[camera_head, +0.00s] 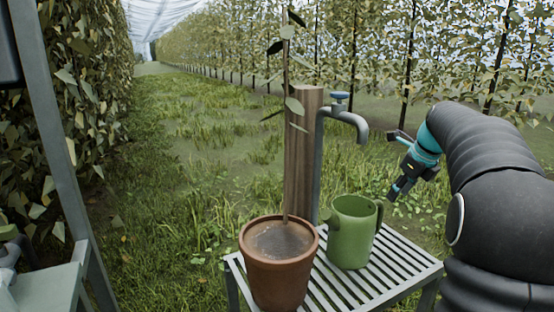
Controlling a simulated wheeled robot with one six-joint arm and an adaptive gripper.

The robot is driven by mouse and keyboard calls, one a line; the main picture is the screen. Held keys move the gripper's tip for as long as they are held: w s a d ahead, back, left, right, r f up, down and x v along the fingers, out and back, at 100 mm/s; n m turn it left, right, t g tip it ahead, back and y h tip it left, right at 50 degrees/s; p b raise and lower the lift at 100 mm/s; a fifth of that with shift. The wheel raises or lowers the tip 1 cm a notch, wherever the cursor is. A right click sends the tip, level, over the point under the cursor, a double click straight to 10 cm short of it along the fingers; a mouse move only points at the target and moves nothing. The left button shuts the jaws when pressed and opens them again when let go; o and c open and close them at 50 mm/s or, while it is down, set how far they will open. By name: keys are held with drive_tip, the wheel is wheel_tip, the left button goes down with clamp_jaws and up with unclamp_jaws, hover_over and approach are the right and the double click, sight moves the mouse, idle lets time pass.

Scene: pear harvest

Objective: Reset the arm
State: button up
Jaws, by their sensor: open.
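My gripper (394,163) is at the right of the view, at the end of my dark padded arm with a teal wrist band. It is open and nothing shows between its fingers. It is in the air, to the right of the grey tap (346,120) and above the right side of the slatted table (413,268). A green watering can (350,235) stands upright on the table below and to the left of my gripper, apart from it.
A terracotta pot (277,275) with soil and a thin leafy sapling stands left of the can. A wooden post (300,155) rises behind them beside the tap. A grey metal frame (55,140) is at the left. A grass lane (195,140) runs between tree rows.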

drive_tip(key=s+a+f+n+g+h, duration=0.1)
drive_tip(key=s+a+f+n, duration=0.2)
drive_tip(key=s+f+n, duration=0.75)
drive_tip(key=s+a+r+n+t, duration=0.1)
drive_tip(key=s+a+n+t, duration=0.1)
drive_tip(key=s+a+n, duration=1.6)
drive_tip(key=shift+s+a+n+h, duration=0.25)
drive_tip(key=shift+s+n, duration=0.5)
drive_tip(key=shift+s, duration=1.25)
drive_tip(key=shift+d, duration=0.1)
